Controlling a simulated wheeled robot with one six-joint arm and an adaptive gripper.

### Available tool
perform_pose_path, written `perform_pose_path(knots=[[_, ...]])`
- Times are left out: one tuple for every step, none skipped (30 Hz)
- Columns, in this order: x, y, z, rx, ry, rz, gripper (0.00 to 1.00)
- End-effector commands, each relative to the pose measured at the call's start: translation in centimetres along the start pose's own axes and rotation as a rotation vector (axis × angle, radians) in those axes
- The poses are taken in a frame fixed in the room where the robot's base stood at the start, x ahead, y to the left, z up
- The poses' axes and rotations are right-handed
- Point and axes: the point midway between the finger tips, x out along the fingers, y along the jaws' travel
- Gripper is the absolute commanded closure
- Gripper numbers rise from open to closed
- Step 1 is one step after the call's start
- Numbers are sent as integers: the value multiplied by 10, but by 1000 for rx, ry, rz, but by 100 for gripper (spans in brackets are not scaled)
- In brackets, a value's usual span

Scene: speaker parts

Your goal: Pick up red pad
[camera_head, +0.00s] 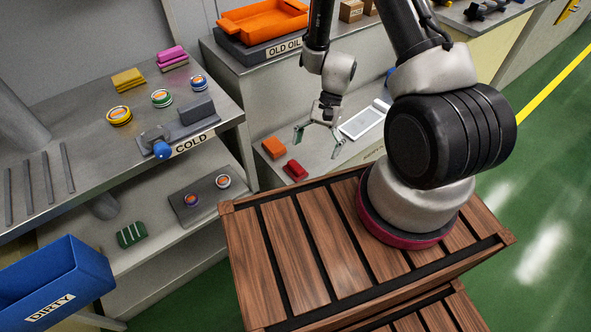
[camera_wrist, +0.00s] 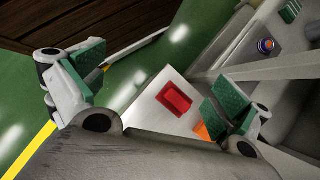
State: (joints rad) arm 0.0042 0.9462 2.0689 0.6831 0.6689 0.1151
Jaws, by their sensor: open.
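The red pad (camera_head: 295,169) lies flat on the low grey shelf, near its front edge, just behind my wooden-slatted base. In the wrist view the red pad (camera_wrist: 175,99) shows between my two fingers, some way beyond them. My gripper (camera_head: 319,143) is open and empty, with green fingertip pads, and hangs above the shelf, a little up and right of the red pad. In the wrist view my gripper (camera_wrist: 155,95) shows both fingers spread wide. Nothing covers the red pad.
An orange pad (camera_head: 273,147) lies just behind the red pad. A white tablet-like panel (camera_head: 364,120) lies to the right. The grey shelf under the "COLD" counter (camera_head: 215,140) is at left, with its post close by. A blue "DIRTY" bin (camera_head: 60,285) stands at lower left.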

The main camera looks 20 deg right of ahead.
Motion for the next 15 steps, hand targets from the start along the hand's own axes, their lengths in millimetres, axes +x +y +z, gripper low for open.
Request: perform_pose_path(knots=[[23, -2, -11, 62, -1, -12, 0], [34, -5, -18, 101, 4, -23, 0], [46, -10, -28, 150, 17, -41, 0], [55, -14, -35, 189, 31, -57, 0], [62, -20, -45, 233, 49, -78, 0], [62, -34, -58, 285, 87, -119, 0], [57, -44, -67, 316, 114, -150, 0], [55, -51, -73, 344, 136, -173, 0], [53, -56, -79, 377, 156, -193, 0], [54, -57, -82, 400, 168, -202, 0], [55, -57, -83, 418, 176, -206, 0], [57, -56, -86, 426, 185, -206, 0], [60, -57, -87, 430, 186, -205, 0], [63, -57, -88, 432, 185, -205, 0], [68, -59, -89, 431, 184, -205, 0]])
